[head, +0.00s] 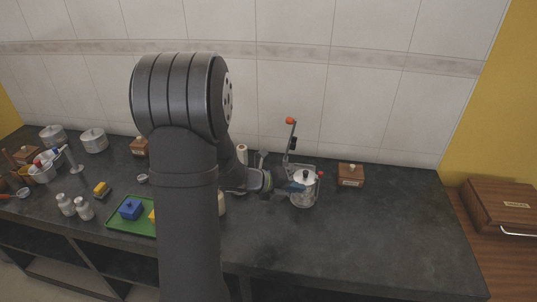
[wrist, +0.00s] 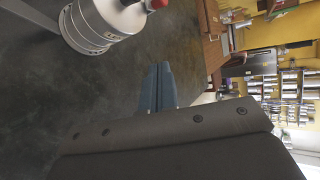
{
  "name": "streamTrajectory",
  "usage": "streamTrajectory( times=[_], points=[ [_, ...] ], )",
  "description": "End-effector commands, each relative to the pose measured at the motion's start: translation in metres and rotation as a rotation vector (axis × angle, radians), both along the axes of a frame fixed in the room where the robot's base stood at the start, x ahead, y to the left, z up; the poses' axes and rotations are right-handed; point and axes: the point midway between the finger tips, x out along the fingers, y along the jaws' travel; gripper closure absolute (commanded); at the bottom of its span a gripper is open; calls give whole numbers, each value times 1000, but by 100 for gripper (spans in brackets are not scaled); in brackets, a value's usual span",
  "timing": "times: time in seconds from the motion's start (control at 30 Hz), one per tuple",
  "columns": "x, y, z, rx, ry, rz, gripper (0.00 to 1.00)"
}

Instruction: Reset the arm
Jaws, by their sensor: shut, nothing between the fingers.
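My gripper (head: 298,187) is at the right of the counter in the head view, beside a steel canister (head: 306,197) with a lid and a red knob at its side. In that view the fingers overlap the canister's left part. In the wrist view my gripper (wrist: 159,85) has its blue-grey fingers together, with nothing between them. The canister (wrist: 95,28) stands at the upper left there, apart from the fingers. My arm hides the middle of the counter in the head view.
A crank stand with an orange knob (head: 290,121) rises behind the canister. A small wooden box (head: 350,175) stands to its right. Left are a green tray (head: 118,226) with blocks, white jars (head: 84,209) and steel pots (head: 94,141). The counter's front right (head: 400,235) is clear.

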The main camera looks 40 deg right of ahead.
Motion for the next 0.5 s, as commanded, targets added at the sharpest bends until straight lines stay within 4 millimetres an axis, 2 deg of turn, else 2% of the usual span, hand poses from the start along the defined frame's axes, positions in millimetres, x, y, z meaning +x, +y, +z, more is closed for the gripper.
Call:
streamTrajectory(
  times=[0.33, 0.5],
  points=[
    [0, -1, 0, 0, 0, 0, 100],
    [-6, -15, -2, 0, 0, -2, 100]
  ],
)
